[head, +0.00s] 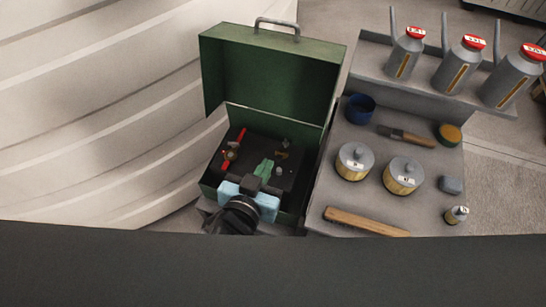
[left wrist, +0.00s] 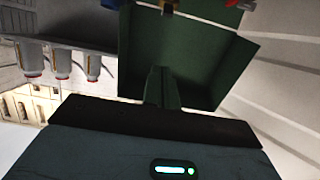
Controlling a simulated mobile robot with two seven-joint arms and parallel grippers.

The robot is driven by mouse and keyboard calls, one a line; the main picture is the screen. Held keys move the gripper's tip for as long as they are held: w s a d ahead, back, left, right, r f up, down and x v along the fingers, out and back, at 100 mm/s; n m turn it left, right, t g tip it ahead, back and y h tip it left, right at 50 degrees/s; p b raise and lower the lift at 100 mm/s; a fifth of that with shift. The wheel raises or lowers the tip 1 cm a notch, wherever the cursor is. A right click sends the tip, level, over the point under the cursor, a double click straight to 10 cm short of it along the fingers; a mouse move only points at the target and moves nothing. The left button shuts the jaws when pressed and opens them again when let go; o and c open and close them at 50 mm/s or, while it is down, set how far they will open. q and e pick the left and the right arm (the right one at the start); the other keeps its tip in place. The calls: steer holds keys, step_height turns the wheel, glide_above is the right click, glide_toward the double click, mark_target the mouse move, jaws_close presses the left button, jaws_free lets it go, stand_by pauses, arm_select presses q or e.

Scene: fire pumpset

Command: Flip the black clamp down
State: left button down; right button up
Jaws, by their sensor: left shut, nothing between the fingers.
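A green metal box (head: 213,180) stands open with its lid (head: 270,80) raised. Inside is a dark panel with a red bar (head: 233,150), a brass fitting (head: 231,154) and small parts, including a yellowish one (head: 281,155). I cannot pick out the black clamp against the dark panel. My left gripper (head: 266,164) reaches into the box from the front, its fingers shut and empty over the panel's right half. Its closed fingers (left wrist: 162,86) also show in the left wrist view, pointing up the picture. My right gripper is not in view.
A grey bench (head: 400,222) right of the box holds two yellow-and-grey canisters (head: 354,162) (head: 403,175), a blue cup (head: 360,108), a brush (head: 406,136) and a wooden bar (head: 366,221). Several grey red-capped bottles (head: 405,55) stand on the shelf behind.

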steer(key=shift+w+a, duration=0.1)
arm_select(q)
steer(key=shift+w, duration=0.15)
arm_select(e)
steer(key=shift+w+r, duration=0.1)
arm_select(q)
glide_above(277, 159)
steer(key=w, duration=0.2)
steer(key=f, duration=0.3)
steer(key=shift+s+d, duration=0.2)
steer(key=shift+d, duration=0.05)
steer(key=shift+s+a+f, duration=0.25)
steer(key=shift+s+f, duration=0.55)
steer(key=shift+f, duration=0.25)
steer(key=shift+s+a+f, duration=0.15)
steer(key=shift+s+f, duration=0.3)
steer(key=shift+f, duration=0.1)
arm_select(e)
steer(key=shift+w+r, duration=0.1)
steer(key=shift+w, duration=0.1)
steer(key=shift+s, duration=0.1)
